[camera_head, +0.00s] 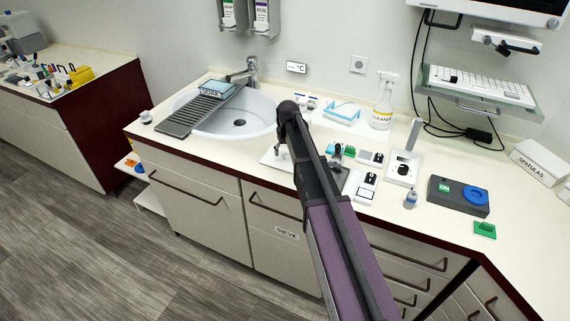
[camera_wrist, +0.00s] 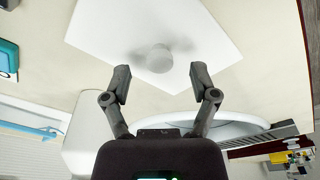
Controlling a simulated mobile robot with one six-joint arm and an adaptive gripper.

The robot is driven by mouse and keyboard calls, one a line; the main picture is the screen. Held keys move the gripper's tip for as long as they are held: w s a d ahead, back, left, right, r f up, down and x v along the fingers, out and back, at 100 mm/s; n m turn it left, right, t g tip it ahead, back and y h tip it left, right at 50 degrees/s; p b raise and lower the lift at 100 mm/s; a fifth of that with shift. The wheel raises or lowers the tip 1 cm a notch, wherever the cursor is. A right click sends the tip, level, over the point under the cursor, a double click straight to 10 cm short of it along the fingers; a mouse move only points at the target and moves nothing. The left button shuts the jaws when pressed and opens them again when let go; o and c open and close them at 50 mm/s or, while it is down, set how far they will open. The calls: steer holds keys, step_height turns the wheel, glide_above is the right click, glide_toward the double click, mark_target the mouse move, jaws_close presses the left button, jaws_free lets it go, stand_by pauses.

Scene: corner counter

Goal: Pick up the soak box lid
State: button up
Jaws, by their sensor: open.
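A flat white square lid with a round knob, which I take for the soak box lid (camera_wrist: 110,32), lies on the counter at the top of the wrist view. In the head view the lid (camera_head: 270,160) shows at the counter's front, partly hidden by my arm. My gripper (camera_wrist: 160,72) is open and empty. Its two fingers are spread to either side of the knob in the wrist picture; the height gap cannot be told. A teal box labelled SOAK (camera_head: 216,88) rests by the sink's draining rack.
The round sink (camera_head: 245,118) and grey rack (camera_head: 190,115) are left of my arm. Right of it stand a balance (camera_head: 404,168), small blocks, a spray bottle (camera_head: 383,108) and a dark device with a blue disc (camera_head: 458,197). The counter's front edge lies close to the lid.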

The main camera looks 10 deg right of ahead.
steer(key=shift+w+f+b, duration=0.15)
steer(key=shift+f+b, duration=0.7)
steer(key=shift+f, duration=0.3)
jaws_close()
